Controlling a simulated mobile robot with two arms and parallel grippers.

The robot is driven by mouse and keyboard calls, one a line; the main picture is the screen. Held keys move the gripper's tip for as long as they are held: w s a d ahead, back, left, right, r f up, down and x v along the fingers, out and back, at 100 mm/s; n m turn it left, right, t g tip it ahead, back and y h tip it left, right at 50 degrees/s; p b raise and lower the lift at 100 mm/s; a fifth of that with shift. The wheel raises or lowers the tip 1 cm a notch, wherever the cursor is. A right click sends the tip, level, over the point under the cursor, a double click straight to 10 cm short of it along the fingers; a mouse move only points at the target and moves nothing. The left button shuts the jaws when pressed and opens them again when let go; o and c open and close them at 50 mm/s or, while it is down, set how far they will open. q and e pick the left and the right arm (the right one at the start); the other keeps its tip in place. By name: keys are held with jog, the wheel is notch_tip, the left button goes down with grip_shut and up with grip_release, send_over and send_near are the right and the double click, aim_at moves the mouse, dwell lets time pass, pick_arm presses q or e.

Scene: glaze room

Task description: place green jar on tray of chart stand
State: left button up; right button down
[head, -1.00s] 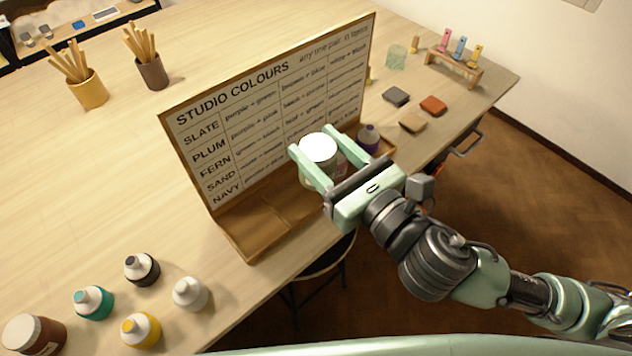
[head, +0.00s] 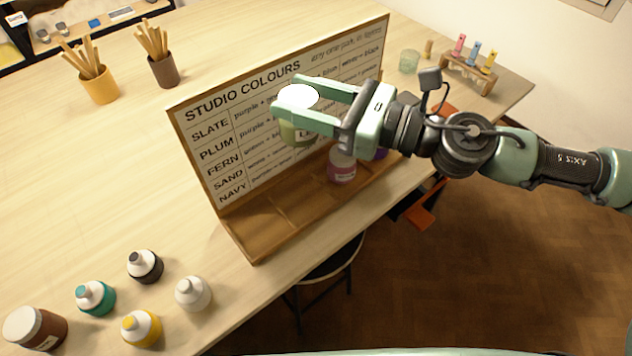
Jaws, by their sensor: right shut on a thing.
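The green jar (head: 295,134) has a white lid and sits between the two fingers of my right gripper (head: 298,108), which is shut on it. The gripper holds the jar upright in front of the chart board (head: 232,155), above the stand's tray (head: 258,243). The tray is brown wood with dividers; its left compartments are empty. A purple bottle (head: 381,154) stands further right, mostly hidden by my gripper. Part of the chart's writing is hidden by the arm. My left gripper is not in view.
Several bottles, including teal (head: 97,298) and yellow (head: 142,328), and a brown jar (head: 36,329) stand at front left. Two stick cups, one yellow (head: 101,87), stand at back left. A rack of coloured vials (head: 468,73) and a glass (head: 409,61) stand at back right. A stool (head: 335,262) is below the table edge.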

jog(key=shift+a+f+b, duration=0.1)
jog(key=shift+f+b, duration=3.15)
jog(key=shift+f, duration=6.15)
jog(key=shift+f, duration=0.15)
jog(key=c, duration=1)
grip_release()
jog(key=shift+f, duration=0.1)
jog(key=o, duration=0.4)
